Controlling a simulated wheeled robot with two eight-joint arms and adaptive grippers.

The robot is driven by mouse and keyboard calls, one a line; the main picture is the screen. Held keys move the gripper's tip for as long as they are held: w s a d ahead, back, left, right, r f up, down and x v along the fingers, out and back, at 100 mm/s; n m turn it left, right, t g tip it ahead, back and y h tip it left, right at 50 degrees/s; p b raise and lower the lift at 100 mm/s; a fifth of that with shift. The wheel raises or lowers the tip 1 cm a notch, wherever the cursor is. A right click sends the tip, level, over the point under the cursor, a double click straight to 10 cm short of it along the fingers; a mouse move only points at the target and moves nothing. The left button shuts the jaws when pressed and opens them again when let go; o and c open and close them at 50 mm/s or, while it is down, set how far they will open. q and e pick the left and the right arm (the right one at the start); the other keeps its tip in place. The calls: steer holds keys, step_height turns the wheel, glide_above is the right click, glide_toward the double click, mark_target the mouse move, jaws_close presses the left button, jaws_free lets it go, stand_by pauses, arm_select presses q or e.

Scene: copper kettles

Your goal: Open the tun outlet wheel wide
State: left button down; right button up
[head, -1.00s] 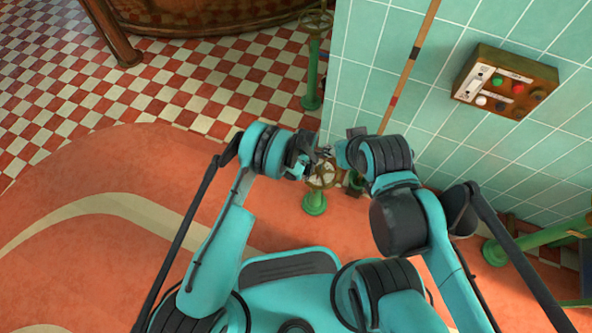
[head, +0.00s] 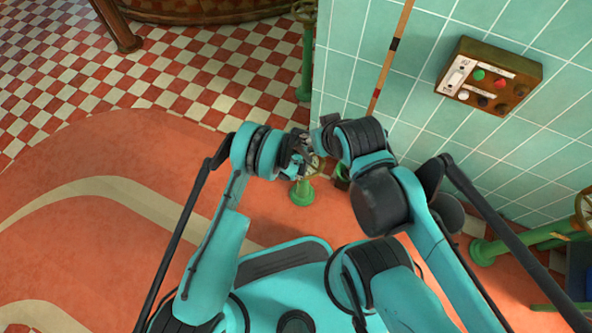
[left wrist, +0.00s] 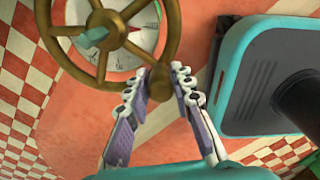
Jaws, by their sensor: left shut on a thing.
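My left gripper (left wrist: 164,80) is shut on the near part of the wheel's rim. In the head view the wheel (head: 317,166) is partly hidden by my arms, on a green stand (head: 302,193). My left gripper (head: 304,146) reaches it from the left. My right gripper (head: 318,141) is close by above the wheel; its fingers are too small and covered to read. Nothing visible names the wheel.
A green tiled wall (head: 420,110) stands close behind on the right, with a brown button box (head: 489,75) and a leaning pole (head: 391,55). Other green stands are at the top (head: 304,70) and right (head: 487,250). Checkered floor (head: 190,75) lies open to the left.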

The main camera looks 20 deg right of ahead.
arm_select(q)
steer(key=shift+s+d, duration=0.2)
steer(key=shift+d, duration=0.1)
stand_by(0.4)
steer(key=c, duration=1.3)
jaws_free()
steer(key=shift+r, duration=0.1)
step_height(320, 180, up, 12)
